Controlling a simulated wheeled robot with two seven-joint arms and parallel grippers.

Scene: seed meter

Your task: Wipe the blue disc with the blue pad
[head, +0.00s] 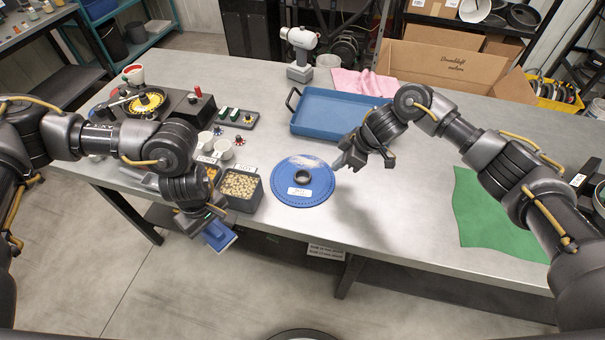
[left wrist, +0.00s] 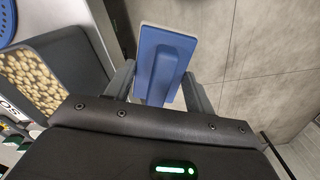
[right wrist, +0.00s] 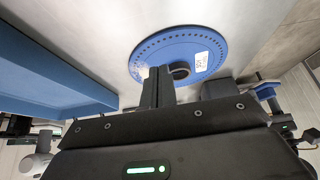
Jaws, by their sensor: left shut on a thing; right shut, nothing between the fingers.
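The blue disc (head: 290,194) lies flat on the table, with a dark ring at its centre, a white label and a pale dusty patch on its far side. It also shows in the right wrist view (right wrist: 150,52). My left gripper (head: 211,226) is shut on the blue pad (head: 223,240), left of the disc and off the table's front edge. The pad shows between the fingers in the left wrist view (left wrist: 163,60). My right gripper (head: 341,162) is shut and empty at the disc's right rim; whether it touches the disc is unclear.
A seed bin (head: 240,203) stands between pad and disc, close to the table's front edge. A blue tray (head: 325,127) lies behind the disc, with a pink cloth (head: 365,84) beyond. A green mat (head: 490,215) lies right. The table between disc and mat is clear.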

